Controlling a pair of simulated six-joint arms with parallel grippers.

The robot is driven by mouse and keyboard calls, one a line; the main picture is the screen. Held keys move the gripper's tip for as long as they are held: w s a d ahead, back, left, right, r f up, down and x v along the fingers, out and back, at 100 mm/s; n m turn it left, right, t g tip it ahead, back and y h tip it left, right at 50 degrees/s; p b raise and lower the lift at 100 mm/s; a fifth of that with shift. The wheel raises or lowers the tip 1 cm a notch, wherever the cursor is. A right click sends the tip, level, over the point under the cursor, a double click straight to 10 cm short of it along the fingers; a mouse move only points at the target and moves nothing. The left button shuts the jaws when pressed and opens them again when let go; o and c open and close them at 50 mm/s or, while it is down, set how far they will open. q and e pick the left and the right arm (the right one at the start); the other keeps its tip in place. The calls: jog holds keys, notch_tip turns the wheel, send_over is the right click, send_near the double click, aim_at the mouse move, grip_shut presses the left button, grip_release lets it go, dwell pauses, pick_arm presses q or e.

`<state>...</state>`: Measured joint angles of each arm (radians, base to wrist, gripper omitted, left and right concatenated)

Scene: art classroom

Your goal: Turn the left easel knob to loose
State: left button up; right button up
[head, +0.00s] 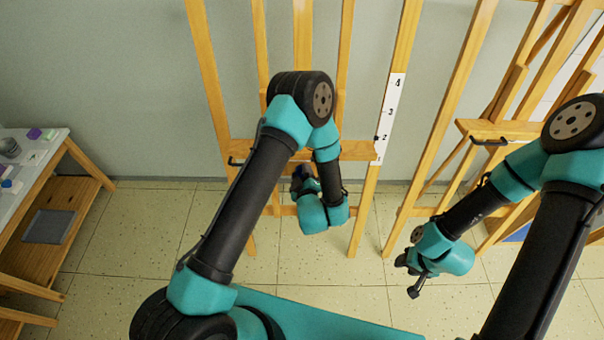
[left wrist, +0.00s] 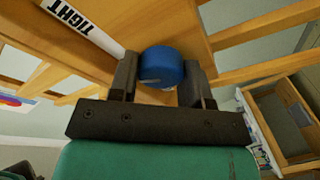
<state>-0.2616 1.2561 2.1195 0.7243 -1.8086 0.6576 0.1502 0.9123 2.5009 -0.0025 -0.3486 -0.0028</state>
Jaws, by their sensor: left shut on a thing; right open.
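The left easel (head: 356,150) stands against the wall in the head view, with a numbered white strip (head: 390,110) on its right leg. In the left wrist view, a blue knob (left wrist: 162,66) sits on the easel's wood, with a white "TIGHT" label (left wrist: 85,25) to its upper left. My left gripper (left wrist: 163,80) has a finger on each side of the knob and is shut on it. In the head view my left arm hides the knob and most of the gripper (head: 302,182). My right gripper (head: 408,276) is open and empty above the floor at right.
A second easel (head: 500,128) stands to the right. A wooden side table (head: 45,165) with small items on top stands at the far left; its shelf also shows in the left wrist view (left wrist: 262,100). The tiled floor between is clear.

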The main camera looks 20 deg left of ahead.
pick_arm(q)
jog(key=n+g, duration=0.1)
jog(key=n, duration=0.3)
jog(key=shift+n, duration=0.4)
jog(key=n, duration=0.4)
jog(key=shift+r+g+h, duration=0.1)
jog(key=shift+g+h, duration=0.2)
jog(key=shift+h, duration=0.1)
jog(key=n, duration=0.4)
jog(key=shift+a+g+h, duration=0.1)
jog(key=shift+g+h, duration=0.2)
jog(key=shift+h, duration=0.1)
jog(key=shift+n+h, duration=0.4)
jog(key=shift+n, duration=1.3)
jog(key=o, duration=0.9)
jog(key=shift+s, duration=0.1)
